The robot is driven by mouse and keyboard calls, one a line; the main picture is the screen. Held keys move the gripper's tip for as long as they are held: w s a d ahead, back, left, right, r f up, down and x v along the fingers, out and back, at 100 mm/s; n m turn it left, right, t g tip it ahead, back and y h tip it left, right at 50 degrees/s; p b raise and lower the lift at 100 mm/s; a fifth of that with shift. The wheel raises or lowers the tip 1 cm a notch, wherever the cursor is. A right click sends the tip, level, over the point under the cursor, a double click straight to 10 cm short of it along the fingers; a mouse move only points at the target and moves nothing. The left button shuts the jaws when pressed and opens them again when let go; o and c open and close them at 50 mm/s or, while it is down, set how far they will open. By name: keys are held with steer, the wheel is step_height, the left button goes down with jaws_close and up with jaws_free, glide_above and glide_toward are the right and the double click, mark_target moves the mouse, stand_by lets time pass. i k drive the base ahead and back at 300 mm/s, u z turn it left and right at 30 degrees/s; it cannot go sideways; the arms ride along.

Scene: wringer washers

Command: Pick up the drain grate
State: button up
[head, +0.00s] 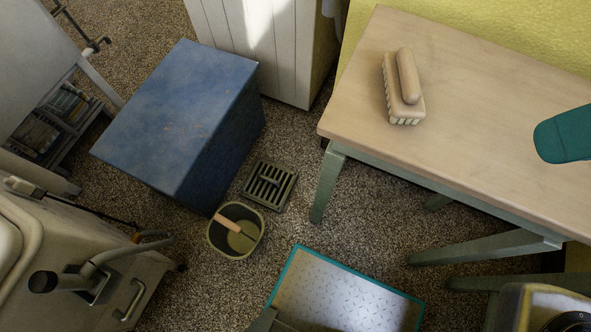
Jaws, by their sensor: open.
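The drain grate (270,186) is a dark grey-green, square slotted piece with a raised bar across its middle. It lies on the speckled floor, between the blue box and the wooden table. My gripper is not in view.
The blue box (170,115) is to the left, and the table (470,95) with a scrub brush (404,85) is to the right. A white panelled cabinet (262,45) stands behind.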

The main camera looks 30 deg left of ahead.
mark_target(268, 181)
steer(key=z, duration=0.1)
steer(key=k, duration=0.95)
steer(key=u, duration=1.15)
steer(key=i, duration=0.5)
steer(key=z, duration=1.35)
steer(key=k, duration=0.5)
steer(key=u, duration=1.5)
steer(key=i, duration=0.5)
steer(key=z, duration=0.05)
